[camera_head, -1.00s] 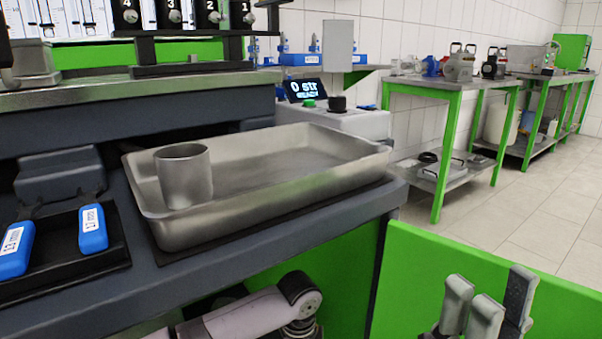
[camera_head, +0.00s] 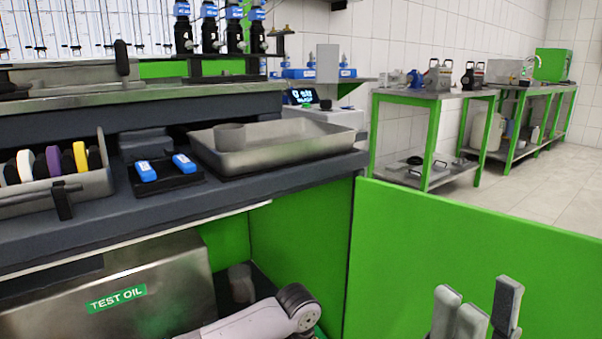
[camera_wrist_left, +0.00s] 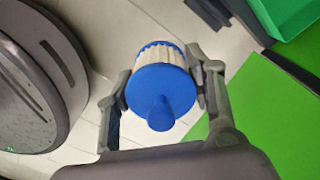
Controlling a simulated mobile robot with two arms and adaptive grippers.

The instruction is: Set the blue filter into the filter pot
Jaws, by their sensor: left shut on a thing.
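The blue filter (camera_wrist_left: 160,85), with blue ends and a pale pleated body, is held between the fingers of my left gripper (camera_wrist_left: 158,92) in the left wrist view. Its blue knob points toward the wrist camera. The left fingers do not show in the head view. An open metal cup (camera_head: 230,137) stands in the steel tray (camera_head: 300,150) on the bench; I cannot tell whether it is the filter pot. A grey cylinder (camera_head: 241,283) also stands inside the green cabinet. My right gripper (camera_head: 480,312) is open and empty at the bottom right, apart from the bench.
A steel box marked TEST OIL (camera_head: 117,298) is under the bench. A bin of coloured discs (camera_head: 50,185) and a black holder with blue-handled items (camera_head: 165,172) are on the bench. A green panel (camera_head: 480,240) stands at the right. Floor beyond it is clear.

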